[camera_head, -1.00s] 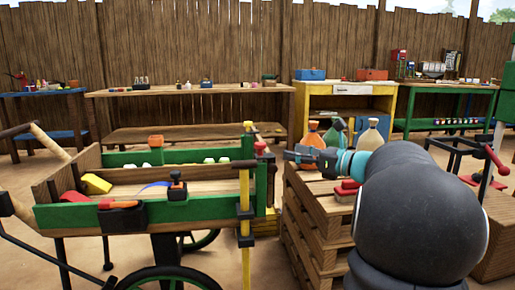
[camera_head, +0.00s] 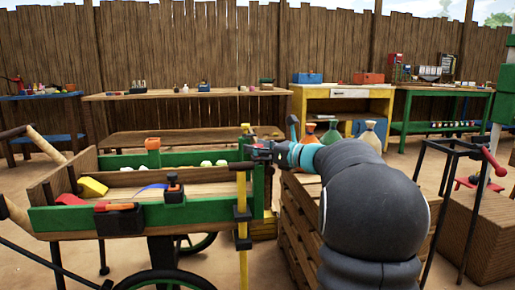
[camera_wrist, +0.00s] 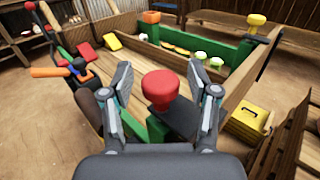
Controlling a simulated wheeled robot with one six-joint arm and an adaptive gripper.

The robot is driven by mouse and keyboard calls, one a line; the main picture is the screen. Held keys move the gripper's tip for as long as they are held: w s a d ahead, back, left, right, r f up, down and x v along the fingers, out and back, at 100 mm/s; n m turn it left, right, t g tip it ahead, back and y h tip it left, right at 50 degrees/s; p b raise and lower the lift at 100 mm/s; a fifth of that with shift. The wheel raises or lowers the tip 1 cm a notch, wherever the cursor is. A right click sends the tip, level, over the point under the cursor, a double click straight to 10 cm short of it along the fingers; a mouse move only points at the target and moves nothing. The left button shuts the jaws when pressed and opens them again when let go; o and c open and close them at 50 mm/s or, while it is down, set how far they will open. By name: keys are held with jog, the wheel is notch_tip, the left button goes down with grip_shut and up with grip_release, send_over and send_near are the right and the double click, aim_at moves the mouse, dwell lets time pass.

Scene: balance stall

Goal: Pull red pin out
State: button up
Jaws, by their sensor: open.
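The red pin (camera_wrist: 160,84) shows its round red head in the wrist view, at the corner of the wooden cart with green side boards (camera_head: 85,222). My gripper (camera_wrist: 159,76) is open, with one finger on each side of the red head and gaps visible between. In the head view my gripper (camera_head: 262,151) is at the cart's right corner and largely hides the pin.
A yellow bar (camera_head: 243,205) stands at the cart's near right corner. A yellow-topped post (camera_wrist: 257,20) is at another corner. Wooden crates (camera_head: 300,215) stand under my arm, with spray bottles (camera_head: 370,136) behind. A black stand (camera_head: 450,150) is at right.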

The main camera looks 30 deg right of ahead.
aim_at(258, 145)
grip_shut()
jog(key=shift+r+p, duration=1.8)
jog(key=shift+r, duration=0.5)
jog(key=shift+c, duration=1)
grip_release()
jog(key=shift+r, duration=0.1)
jog(key=shift+o, duration=1)
jog(key=v, duration=1.2)
